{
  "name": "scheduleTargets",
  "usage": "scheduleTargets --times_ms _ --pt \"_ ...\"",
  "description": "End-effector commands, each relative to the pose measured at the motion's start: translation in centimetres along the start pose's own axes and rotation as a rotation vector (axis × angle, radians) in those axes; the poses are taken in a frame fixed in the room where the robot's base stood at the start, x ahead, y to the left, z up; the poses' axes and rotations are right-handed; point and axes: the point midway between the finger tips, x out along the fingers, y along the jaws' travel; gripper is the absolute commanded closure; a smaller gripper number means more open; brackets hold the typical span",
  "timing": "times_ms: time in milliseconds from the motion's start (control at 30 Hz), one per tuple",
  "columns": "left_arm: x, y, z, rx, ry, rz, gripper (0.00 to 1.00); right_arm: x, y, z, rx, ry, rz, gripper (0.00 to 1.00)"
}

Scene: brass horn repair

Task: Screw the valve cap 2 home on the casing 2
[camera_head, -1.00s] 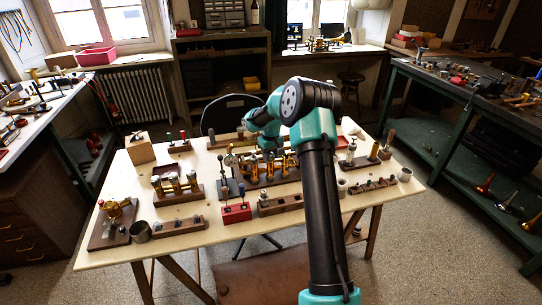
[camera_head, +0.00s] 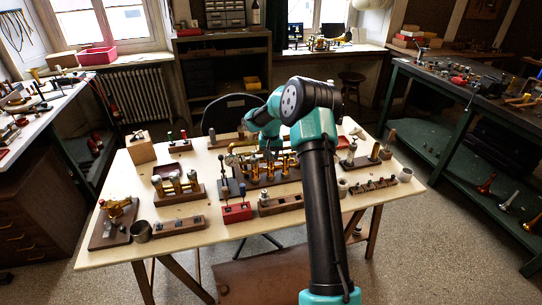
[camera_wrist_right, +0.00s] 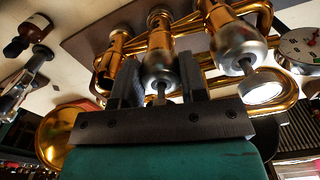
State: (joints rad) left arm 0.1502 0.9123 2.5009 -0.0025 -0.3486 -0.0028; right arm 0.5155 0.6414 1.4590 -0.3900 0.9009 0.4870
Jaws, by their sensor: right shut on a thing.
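The brass horn (camera_head: 285,173) stands on a wooden base near the middle of the table. The right wrist view shows its row of upright brass casings, with the middle casing, casing 2 (camera_wrist_right: 160,40), in line with my gripper. My right gripper (camera_wrist_right: 160,85) is shut on the silver valve cap 2 (camera_wrist_right: 160,72), with one dark finger on each side of it. The cap sits at the end of the casing and appears in line with it; I cannot tell how far the thread is engaged. In the head view my right gripper (camera_head: 269,152) is partly hidden by the horn and my arm. My left gripper is not in view.
Neighbouring casings stand close on both sides, one with a silver cap (camera_wrist_right: 238,50). A dial gauge (camera_wrist_right: 300,46) is close by.

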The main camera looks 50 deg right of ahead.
Motion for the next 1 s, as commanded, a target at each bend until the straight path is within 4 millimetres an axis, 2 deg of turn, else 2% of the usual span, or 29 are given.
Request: scheduleTargets --times_ms 167,567,1000 --pt "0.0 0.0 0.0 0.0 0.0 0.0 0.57 -0.04 0.22 -0.06 0.115 0.001 0.003 0.89" --pt "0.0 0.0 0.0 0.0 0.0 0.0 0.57 -0.01 0.22 -0.04 0.158 0.0 0.003 0.89" --pt "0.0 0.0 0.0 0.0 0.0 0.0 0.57 0.02 0.05 -0.1 0.538 0.0 0.003 0.9"
